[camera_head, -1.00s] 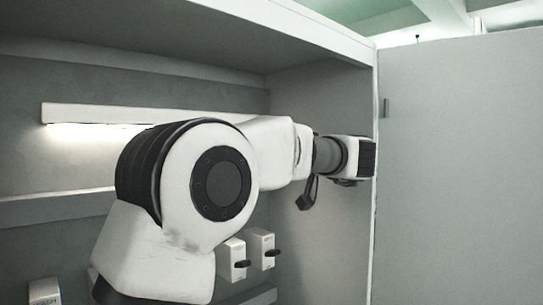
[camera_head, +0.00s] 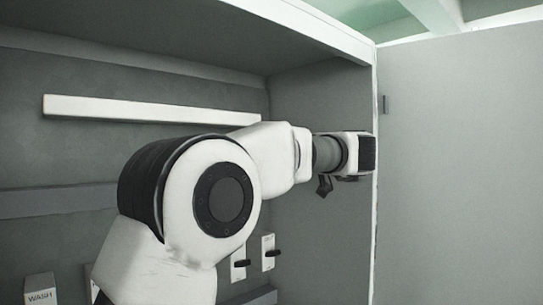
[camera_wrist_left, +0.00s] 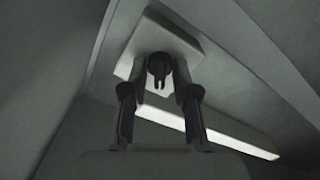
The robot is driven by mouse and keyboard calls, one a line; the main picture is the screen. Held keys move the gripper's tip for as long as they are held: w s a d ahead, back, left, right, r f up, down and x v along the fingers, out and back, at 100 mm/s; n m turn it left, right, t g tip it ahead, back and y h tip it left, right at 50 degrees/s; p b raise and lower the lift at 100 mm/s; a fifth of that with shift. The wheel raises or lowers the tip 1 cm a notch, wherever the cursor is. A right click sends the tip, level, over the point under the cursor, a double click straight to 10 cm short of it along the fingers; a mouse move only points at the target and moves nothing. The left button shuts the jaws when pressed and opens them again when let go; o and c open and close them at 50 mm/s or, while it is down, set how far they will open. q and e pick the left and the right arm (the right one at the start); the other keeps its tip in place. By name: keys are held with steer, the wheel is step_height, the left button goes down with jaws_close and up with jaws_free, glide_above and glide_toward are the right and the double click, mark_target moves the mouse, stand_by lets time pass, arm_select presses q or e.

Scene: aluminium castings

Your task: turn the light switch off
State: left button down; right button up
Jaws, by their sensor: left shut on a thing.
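The switch shows in the left wrist view as a pale plate (camera_wrist_left: 178,42) with a dark two-pronged knob (camera_wrist_left: 160,66). My left gripper (camera_wrist_left: 160,80) has its two fingers on either side of this knob and is shut on it. In the head view my left arm reaches across to the cabinet's right inner wall, and the switch and the fingertips are hidden there behind my wrist. The long white lamp bar (camera_head: 150,110) on the back wall is dark, without a glow. It also shows in the left wrist view (camera_wrist_left: 225,141). My right gripper is out of view.
The cabinet has a top panel (camera_head: 190,40) and a right inner wall (camera_head: 315,100) close around my arm. A large grey panel (camera_head: 460,170) stands to the right. Small white boxes with dark knobs (camera_head: 268,250) and a box marked WASH (camera_head: 40,290) sit low.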

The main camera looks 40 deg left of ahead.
arm_select(q)
steer(key=shift+r, duration=0.1)
stand_by(0.3)
steer(key=c, duration=1.2)
jaws_free()
steer(key=shift+a, duration=0.15)
steer(key=d, duration=0.8)
steer(key=s+d, duration=0.1)
steer(key=d, duration=0.3)
steer(key=shift+a, duration=0.15)
